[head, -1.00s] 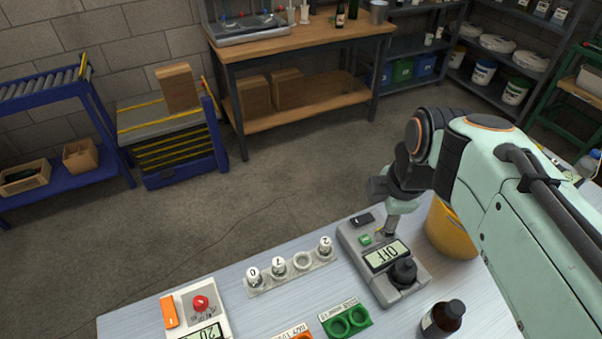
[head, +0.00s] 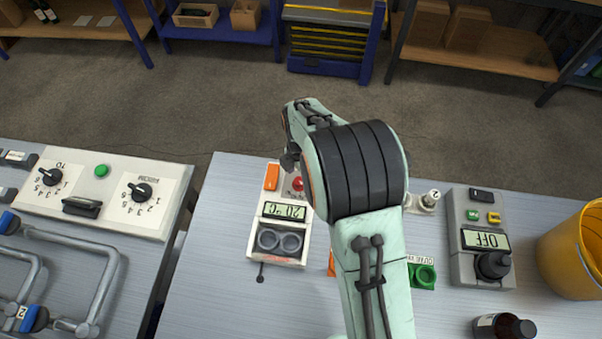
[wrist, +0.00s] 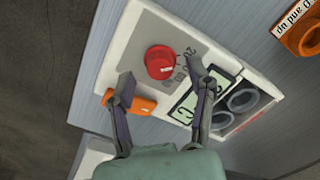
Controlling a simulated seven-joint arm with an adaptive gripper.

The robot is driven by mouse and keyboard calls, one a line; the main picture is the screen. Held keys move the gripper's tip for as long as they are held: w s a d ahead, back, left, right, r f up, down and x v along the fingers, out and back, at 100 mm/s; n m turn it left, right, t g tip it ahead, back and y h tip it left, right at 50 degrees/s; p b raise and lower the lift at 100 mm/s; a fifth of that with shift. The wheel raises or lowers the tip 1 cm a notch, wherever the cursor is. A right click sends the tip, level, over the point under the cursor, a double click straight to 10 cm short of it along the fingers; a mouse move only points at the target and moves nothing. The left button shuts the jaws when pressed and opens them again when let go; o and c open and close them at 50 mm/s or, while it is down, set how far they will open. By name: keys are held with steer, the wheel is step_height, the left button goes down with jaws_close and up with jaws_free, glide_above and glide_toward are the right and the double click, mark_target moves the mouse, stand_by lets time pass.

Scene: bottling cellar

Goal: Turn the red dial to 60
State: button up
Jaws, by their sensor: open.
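The red dial (wrist: 159,62) sits on a white device with a printed scale beside it. In the head view the dial (head: 298,184) shows only partly beside my arm. The device (head: 254,239) has a display (head: 284,211) that reads 20 with a degree C mark, an orange switch (head: 272,177) and two dark round wells (head: 279,241). My gripper (wrist: 160,80) is open in the wrist view, with its fingertips on either side of the dial and just short of it. I cannot tell whether they touch the panel. In the head view my arm hides the gripper.
To the right stand a grey device reading OFF (head: 467,266), a yellow bucket (head: 566,262) and a dark bottle (head: 505,326). A green ring holder (head: 423,276) is partly behind my arm. A panel with black knobs (head: 153,222) lies to the left. Bare table lies between.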

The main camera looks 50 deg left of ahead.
steer(key=shift+f, duration=0.5)
jaws_close()
steer(key=shift+m, duration=0.4)
steer(key=m, duration=1.1)
stand_by(0.4)
